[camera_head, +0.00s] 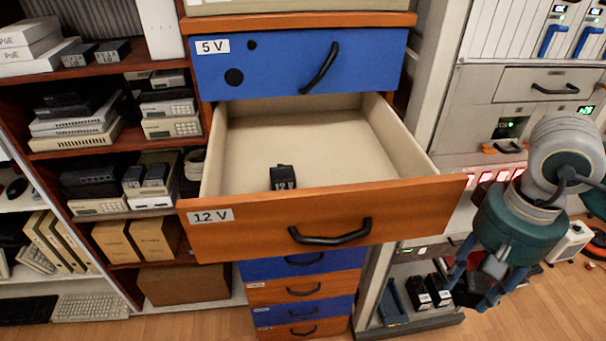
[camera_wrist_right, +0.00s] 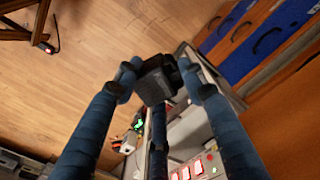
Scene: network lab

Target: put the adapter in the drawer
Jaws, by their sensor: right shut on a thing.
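A black adapter (camera_wrist_right: 160,80) is between the blue fingers of my right gripper (camera_wrist_right: 160,74) in the right wrist view; the gripper is shut on it. In the head view the right gripper (camera_head: 472,287) hangs at the lower right, right of the open drawer and below its front's top edge. The orange-fronted 12 V drawer (camera_head: 265,238) is pulled out, with a beige inside. Another black adapter (camera_head: 283,178), marked 12 V, lies in it near the front. Any marking on the held adapter cannot be read. My left gripper is not in view.
A shut blue 5 V drawer (camera_head: 290,66) is above the open one; shut blue and orange drawers (camera_head: 305,291) are below. Shelves with boxes and devices (camera_head: 100,125) stand left. A grey cabinet (camera_head: 480,110) stands right. Most of the open drawer's floor is free.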

